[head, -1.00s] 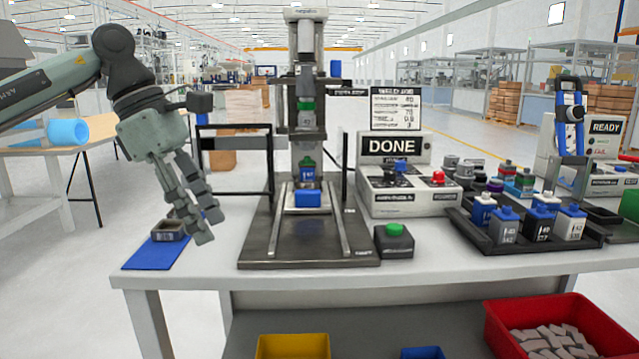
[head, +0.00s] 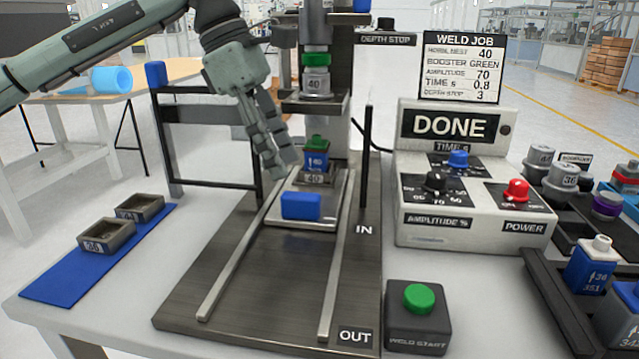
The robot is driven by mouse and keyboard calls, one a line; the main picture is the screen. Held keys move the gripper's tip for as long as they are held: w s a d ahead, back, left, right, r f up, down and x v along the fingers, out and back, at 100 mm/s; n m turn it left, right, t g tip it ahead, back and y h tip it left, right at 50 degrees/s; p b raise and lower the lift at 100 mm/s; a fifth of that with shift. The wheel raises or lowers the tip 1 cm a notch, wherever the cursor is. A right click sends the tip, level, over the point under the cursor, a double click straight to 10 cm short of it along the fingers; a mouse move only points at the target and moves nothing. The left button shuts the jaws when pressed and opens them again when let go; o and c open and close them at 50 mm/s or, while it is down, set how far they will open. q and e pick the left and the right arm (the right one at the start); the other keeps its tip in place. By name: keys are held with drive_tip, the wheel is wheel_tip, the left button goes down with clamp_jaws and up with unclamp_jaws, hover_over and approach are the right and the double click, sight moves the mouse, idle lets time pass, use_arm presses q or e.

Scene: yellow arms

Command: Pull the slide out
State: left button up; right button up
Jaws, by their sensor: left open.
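The slide (head: 331,189) is a light metal plate between two rails on the dark base (head: 215,268). It sits at the end marked IN, under the press. A blue block-shaped handle (head: 301,206) is on its front. A grey nest marked 40 (head: 313,179) on the slide holds a small blue part with a green top (head: 316,152). My left gripper (head: 281,166) is open, just above and left of the handle, fingers pointing down. I cannot tell from this view whether it touches anything. My right gripper is not in view.
The OUT end of the rails is clear. A green WELD START button (head: 418,298) stands right of the base, and the control box (head: 470,180) reads DONE behind it. Two grey nests lie on a blue mat (head: 62,281) at left. A black side frame (head: 205,115) stands beside the press.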

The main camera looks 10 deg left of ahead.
sight(299, 194)
use_arm(q)
drive_tip(key=shift+x, duration=3.85)
clamp_jaws()
